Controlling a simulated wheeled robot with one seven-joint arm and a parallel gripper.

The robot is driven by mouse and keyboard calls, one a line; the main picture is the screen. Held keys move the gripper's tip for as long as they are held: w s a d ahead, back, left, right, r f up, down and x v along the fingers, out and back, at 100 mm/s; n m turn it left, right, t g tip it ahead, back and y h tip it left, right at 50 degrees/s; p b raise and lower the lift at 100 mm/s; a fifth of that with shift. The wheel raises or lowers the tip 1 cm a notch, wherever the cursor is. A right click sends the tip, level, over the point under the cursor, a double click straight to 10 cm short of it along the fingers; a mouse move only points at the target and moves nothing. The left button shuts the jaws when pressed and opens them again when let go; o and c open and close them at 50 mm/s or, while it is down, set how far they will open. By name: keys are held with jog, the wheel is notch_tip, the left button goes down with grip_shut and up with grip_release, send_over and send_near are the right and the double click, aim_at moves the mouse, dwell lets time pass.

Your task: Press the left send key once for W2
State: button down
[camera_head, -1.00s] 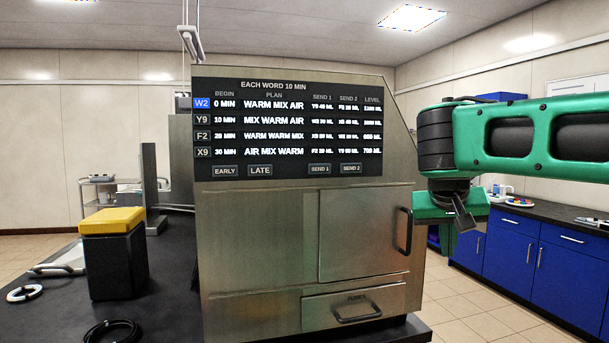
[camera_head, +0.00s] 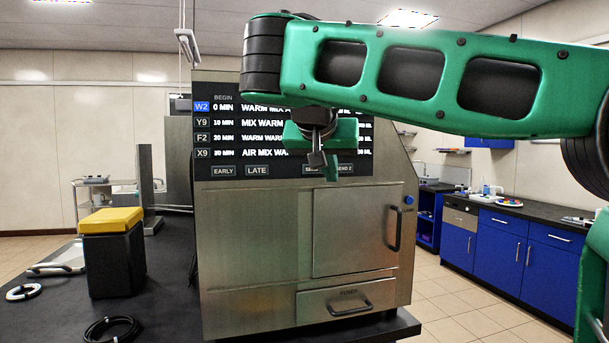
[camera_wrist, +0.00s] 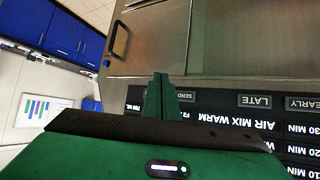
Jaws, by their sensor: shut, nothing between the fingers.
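The metal cabinet (camera_head: 255,240) carries a dark screen (camera_head: 283,172) with a plan table. The W2 tag (camera_head: 202,106) is lit blue.
The EARLY (camera_head: 223,171) and LATE (camera_head: 257,170) keys sit left of the send keys. Below are a door with a handle (camera_head: 394,228) and a drawer (camera_head: 348,302). A yellow-topped black box (camera_head: 111,220) stands on the dark bench at left. My arm hides the screen's upper right.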

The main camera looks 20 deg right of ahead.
jog(key=shift+a+r, duration=0.1)
jog(key=shift+a, duration=0.05)
jog(key=w, duration=0.8)
jog(key=shift+w, duration=0.4)
jog(key=shift+w, duration=0.15)
dwell(2.0)
jog(key=shift+w, duration=0.2)
jog(key=shift+w, duration=0.4)
dwell(0.7)
jog(key=shift+s, duration=0.85)
